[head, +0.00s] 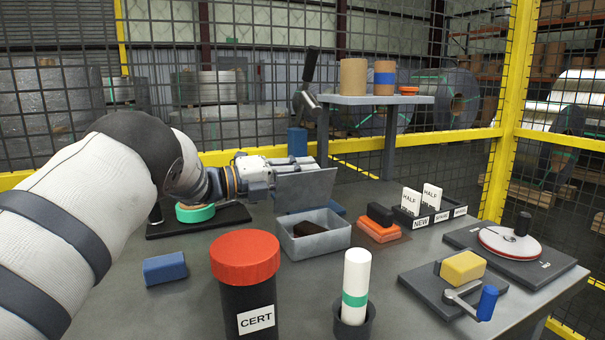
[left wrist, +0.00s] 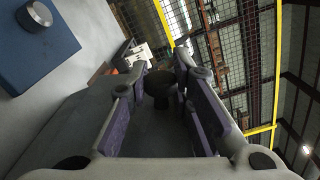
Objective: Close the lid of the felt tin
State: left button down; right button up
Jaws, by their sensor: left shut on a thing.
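The felt tin (head: 333,247) is a grey open box in the middle of the table, with a dark felt piece (head: 312,229) inside. Its grey lid (head: 305,189) stands raised, nearly upright, at the tin's back. My left gripper (head: 300,165) reaches in from the left at the lid's upper edge and is shut on the lid. In the left wrist view, a dark round knob (left wrist: 162,84) shows between the two purple-padded fingers, in front of the grey lid surface (left wrist: 165,128). The exact contact is partly hidden. My right gripper is not in view.
A red-capped CERT canister (head: 246,262) and a white-green tube (head: 355,280) stand in front of the tin. An orange block with a black top (head: 379,228) sits close on its right. A blue block (head: 164,268) lies left. A lever (head: 308,75) rises behind.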

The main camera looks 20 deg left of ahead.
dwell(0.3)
pick_arm(q)
jog(key=c, duration=1.4)
grip_release()
jog(key=shift+s, duration=0.1)
jog(key=v, duration=1.2)
jog(key=shift+c, duration=0.6)
